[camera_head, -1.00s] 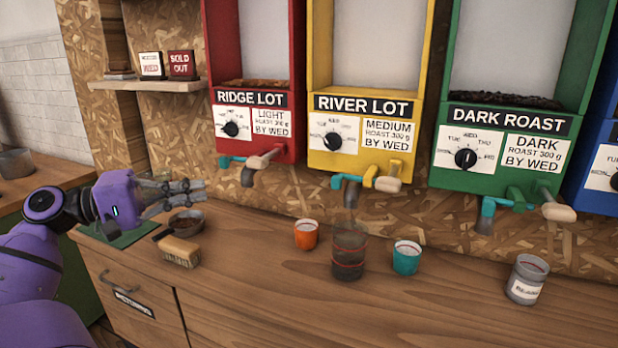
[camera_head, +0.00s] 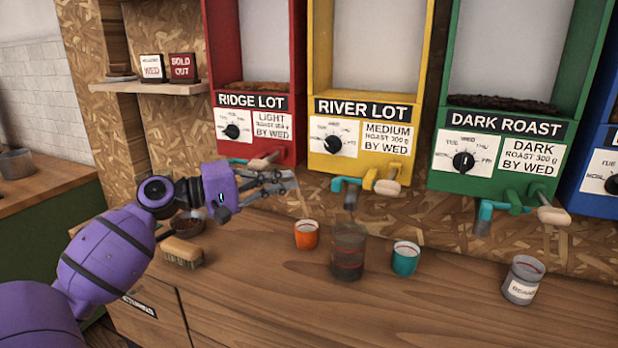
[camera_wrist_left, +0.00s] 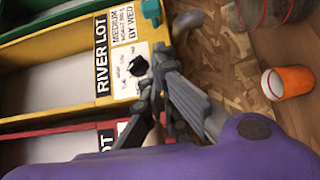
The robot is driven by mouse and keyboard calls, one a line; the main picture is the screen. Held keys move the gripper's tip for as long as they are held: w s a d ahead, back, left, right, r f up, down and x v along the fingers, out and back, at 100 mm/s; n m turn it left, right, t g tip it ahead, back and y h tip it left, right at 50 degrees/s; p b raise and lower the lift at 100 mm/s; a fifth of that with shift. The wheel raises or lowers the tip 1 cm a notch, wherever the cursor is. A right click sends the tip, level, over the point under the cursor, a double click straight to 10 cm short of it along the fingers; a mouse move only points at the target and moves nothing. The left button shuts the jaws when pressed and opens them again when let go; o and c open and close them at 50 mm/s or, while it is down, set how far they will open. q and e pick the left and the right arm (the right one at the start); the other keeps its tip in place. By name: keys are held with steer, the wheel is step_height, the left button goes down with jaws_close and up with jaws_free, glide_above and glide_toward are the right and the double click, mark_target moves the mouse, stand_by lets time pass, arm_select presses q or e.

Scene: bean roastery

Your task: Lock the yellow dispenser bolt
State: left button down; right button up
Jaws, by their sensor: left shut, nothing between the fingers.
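The yellow dispenser (camera_head: 361,167), labelled RIVER LOT, hangs on the chipboard wall. Under it are a teal piece (camera_head: 343,183) on the left, a yellow bracket and a bolt with a cream handle (camera_head: 387,187) on the right. My left gripper (camera_head: 290,178) is shut and empty, in front of the wall, left of the yellow dispenser's underside and apart from the bolt. In the left wrist view the fingers (camera_wrist_left: 163,68) overlap the yellow dispenser's lower front (camera_wrist_left: 80,97); the cream handle cannot be made out there. My right gripper is not in view.
A clear jar (camera_head: 348,252) with dark contents stands below the yellow dispenser, between an orange cup (camera_head: 306,234) and a teal cup (camera_head: 405,257). The red dispenser (camera_head: 262,151) and green dispenser (camera_head: 470,182) flank it. A brush (camera_head: 182,252) lies at left. The front counter is clear.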

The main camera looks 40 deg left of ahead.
arm_select(q)
steer(key=w+d+p, duration=0.1)
steer(key=w+d, duration=0.2)
steer(key=d, duration=0.2)
steer(key=shift+w+d, duration=0.1)
